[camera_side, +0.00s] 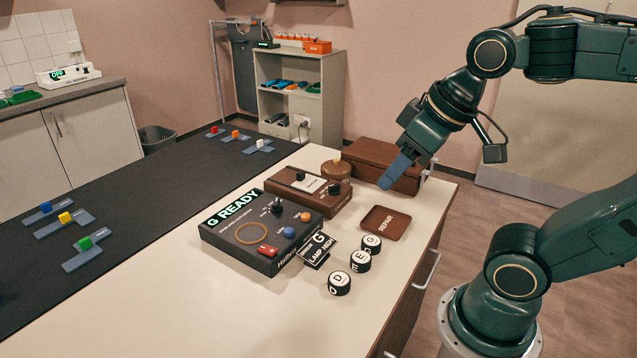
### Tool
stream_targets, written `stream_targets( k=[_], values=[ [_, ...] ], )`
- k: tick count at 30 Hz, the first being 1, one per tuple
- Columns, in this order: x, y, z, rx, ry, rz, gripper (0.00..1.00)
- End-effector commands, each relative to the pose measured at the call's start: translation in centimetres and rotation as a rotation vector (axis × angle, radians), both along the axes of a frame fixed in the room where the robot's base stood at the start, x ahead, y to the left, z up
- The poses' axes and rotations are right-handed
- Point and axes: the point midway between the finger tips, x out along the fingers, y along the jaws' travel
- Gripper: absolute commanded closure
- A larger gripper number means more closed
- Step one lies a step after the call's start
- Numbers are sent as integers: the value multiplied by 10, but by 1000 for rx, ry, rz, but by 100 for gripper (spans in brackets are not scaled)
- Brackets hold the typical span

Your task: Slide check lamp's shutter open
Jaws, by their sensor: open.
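A brown instrument (310,195) with a pale panel (308,183) and two dark knobs sits mid-table; I cannot tell for certain whether it is the check lamp. A black box (262,232) lit "G READY" stands in front of it, with a dial ring, knobs and a red switch. A small sign (317,250) reads "G LAMP HIGH". No shutter can be made out clearly. My gripper (396,172) points down and left, open and empty, with bluish fingers. In the picture it overlaps the brown case (375,152), right of the brown instrument and apart from it.
A round brown lidded pot (336,169) stands behind the instrument. A brown "REPAIR" tray (385,223) and black pucks marked D (340,283), E (361,261) and G (371,244) lie at the right. A dark mat (150,210) with coloured-block pieces covers the left. The front table is clear.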

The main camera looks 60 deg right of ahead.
Motion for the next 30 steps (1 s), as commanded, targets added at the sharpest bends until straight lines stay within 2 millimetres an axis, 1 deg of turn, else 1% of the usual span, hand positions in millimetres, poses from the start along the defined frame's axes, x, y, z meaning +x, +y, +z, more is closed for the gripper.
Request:
stream_targets(
  k=[5, 9, 15, 23, 30],
  values=[
    [33, -8, 11, -7, 14, -2, 53],
    [64, -18, 18, -12, 26, -1, 53],
    [109, -38, 22, -17, 39, 0, 53],
    [167, -72, 15, -19, 57, 1, 53],
    [217, -111, -3, -17, 70, 1, 53]
  ],
)
